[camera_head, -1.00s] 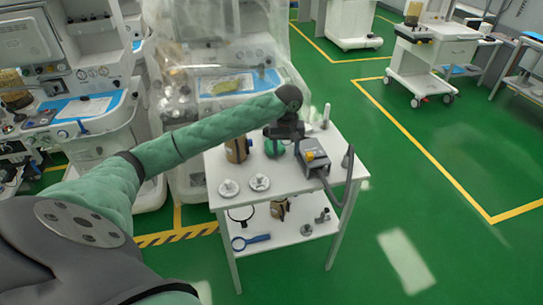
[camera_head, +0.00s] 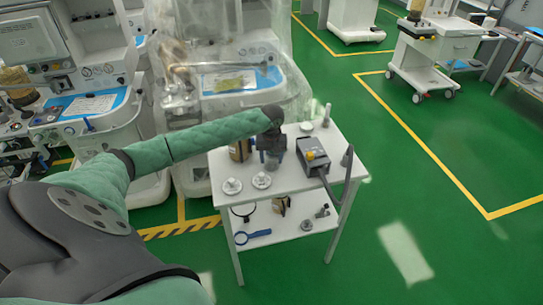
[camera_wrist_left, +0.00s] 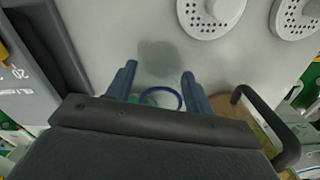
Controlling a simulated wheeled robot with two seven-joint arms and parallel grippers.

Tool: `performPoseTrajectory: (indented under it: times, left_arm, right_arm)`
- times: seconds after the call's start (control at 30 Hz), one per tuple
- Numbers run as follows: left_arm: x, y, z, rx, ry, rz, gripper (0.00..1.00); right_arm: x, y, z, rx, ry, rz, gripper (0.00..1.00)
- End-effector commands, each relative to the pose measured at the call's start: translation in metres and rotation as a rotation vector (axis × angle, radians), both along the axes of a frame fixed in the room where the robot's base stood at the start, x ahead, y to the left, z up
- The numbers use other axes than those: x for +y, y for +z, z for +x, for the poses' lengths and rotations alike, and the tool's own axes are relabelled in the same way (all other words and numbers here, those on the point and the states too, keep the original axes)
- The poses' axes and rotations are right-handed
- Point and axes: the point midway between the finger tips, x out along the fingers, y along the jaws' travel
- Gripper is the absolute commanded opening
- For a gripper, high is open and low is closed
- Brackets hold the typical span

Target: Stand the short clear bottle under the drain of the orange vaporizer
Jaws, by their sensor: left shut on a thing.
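My left gripper (camera_head: 270,160) is low over the white cart top, between the brown canister and the grey box. In the left wrist view its two blue-grey fingers (camera_wrist_left: 160,88) are closed around a see-through thing with a blue rim and some green, apparently the short clear bottle (camera_wrist_left: 162,92). The wrist housing hides most of it, and the arm hides it in the head view. No orange vaporizer can be clearly made out. A grey box (camera_head: 313,152) with a yellow-orange knob stands right of the gripper. My right gripper is not in view.
The white cart (camera_head: 290,186) carries two round metal discs (camera_head: 261,180) at its front left. A brown canister (camera_head: 238,150) stands behind them, with a dark handle beside it in the wrist view. A blue-handled loop (camera_head: 253,237) lies on the lower shelf. Green floor lies clear to the right.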

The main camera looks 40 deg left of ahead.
Motion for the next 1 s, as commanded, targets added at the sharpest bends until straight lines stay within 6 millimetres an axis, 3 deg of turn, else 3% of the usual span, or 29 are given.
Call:
performPoseTrajectory:
  times: [0.33,0.37,0.47,0.9,1.0]
  left_arm:
    - [0.0,-0.002,0.0,0.0,0.0,0.0,0.28]
    - [0.0,-0.002,0.0,-0.001,0.0,0.001,0.54]
    - [0.0,-0.003,0.0,-0.001,-0.001,0.001,0.74]
    - [0.0,0.004,0.001,-0.002,0.0,0.0,0.74]
    - [0.0,0.017,0.001,-0.003,-0.002,0.001,0.74]
  right_arm:
    - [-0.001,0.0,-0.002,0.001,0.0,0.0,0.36]
    - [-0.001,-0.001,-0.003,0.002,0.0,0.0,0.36]
    - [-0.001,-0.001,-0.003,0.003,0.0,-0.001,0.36]
    - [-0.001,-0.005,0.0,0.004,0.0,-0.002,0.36]
    - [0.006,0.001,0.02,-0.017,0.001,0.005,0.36]
